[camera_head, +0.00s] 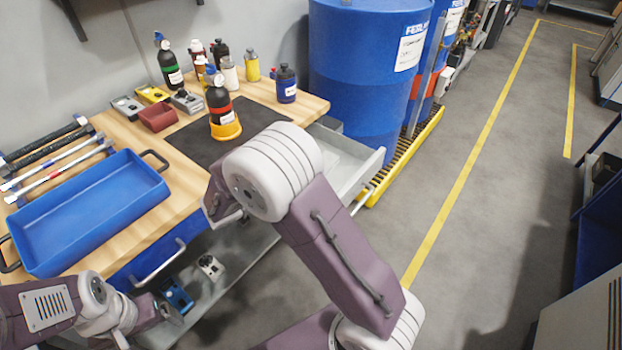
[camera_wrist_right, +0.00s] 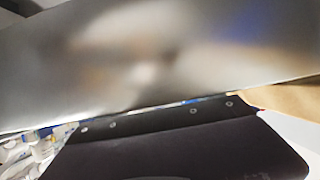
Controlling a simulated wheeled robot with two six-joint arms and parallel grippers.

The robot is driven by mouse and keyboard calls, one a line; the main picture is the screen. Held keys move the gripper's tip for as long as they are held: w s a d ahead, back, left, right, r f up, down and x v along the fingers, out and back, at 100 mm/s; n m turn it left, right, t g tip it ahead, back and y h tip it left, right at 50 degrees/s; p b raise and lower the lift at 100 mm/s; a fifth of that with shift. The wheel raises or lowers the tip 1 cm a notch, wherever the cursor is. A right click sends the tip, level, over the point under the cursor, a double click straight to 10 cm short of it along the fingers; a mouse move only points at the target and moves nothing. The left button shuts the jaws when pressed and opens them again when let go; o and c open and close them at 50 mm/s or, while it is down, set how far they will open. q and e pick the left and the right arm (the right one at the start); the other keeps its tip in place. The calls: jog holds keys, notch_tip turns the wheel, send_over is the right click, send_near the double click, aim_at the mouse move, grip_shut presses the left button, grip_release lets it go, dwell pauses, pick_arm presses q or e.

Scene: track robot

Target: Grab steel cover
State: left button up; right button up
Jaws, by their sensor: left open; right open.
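A smooth, shiny grey metal surface (camera_wrist_right: 150,65) fills the upper part of the right wrist view, very close and blurred. It looks like steel, but I cannot tell for certain that it is the cover. No steel cover stands out clearly in the head view. My right gripper (camera_head: 219,196) is at the front edge of the workbench, mostly hidden behind its own wrist. It is open. My left gripper (camera_head: 152,310) is low at the bottom left, in front of the bench. It is open and apart from the things on the bench top.
The wooden workbench (camera_head: 180,190) holds a blue tray (camera_head: 95,212), a black mat (camera_head: 190,138), a black and orange bottle (camera_head: 222,112) and several other bottles. An open grey drawer (camera_head: 345,160) projects at its right end. Blue drums (camera_head: 365,75) stand behind.

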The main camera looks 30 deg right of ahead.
jog(key=x, duration=0.5)
jog(key=shift+s+d+f, duration=0.1)
jog(key=shift+d+f, duration=0.05)
jog(key=shift+f, duration=0.05)
grip_shut()
